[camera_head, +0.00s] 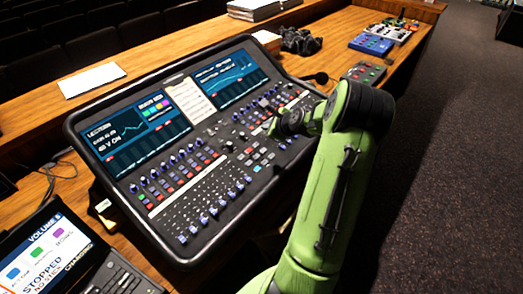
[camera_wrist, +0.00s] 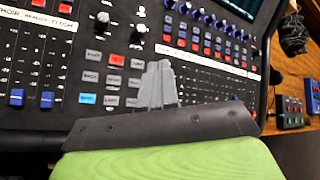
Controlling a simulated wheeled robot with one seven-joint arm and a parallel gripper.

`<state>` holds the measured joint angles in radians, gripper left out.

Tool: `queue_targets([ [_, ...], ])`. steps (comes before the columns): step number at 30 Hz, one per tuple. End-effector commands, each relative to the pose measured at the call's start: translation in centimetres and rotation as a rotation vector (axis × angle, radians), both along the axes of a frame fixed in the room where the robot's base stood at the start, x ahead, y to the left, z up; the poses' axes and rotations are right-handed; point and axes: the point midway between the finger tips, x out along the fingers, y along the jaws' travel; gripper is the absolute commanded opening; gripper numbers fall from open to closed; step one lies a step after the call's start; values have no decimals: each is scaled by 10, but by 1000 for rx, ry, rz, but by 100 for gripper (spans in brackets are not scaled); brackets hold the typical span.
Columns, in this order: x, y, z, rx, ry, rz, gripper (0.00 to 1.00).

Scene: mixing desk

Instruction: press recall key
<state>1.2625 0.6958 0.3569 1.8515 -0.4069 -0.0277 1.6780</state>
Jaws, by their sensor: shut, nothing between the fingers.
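The mixing desk (camera_head: 150,190) is a black console with screens, knobs, faders and small keys. In the wrist view a block of small keys lies left of my gripper (camera_wrist: 158,72). It holds dark grey keys, a red key (camera_wrist: 117,59) and a lit cyan key (camera_wrist: 87,98). Their labels are too blurred to read, so I cannot tell which is the recall key. My gripper's grey fingers are together and empty, over the console beside these keys. I cannot tell whether they touch it. They hide the surface behind them. The key block (camera_head: 262,158) also shows in the head view.
Blue-capped faders (camera_wrist: 47,99) stand left of the keys, and knobs (camera_wrist: 137,35) are close to the fingers. A laptop (camera_head: 50,250) stands at lower left. Small coloured boxes (camera_head: 372,45) sit on the wooden desk at the right. White paper (camera_head: 92,80) lies behind the console.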

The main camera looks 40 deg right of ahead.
Motion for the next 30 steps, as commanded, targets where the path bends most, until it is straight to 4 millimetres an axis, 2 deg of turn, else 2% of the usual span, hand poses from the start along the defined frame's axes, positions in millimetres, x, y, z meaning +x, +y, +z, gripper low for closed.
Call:
queue_targets([
  [18,9,2,-83,-1,2,4,0],
  [30,9,1,-86,-2,1,2,0],
])
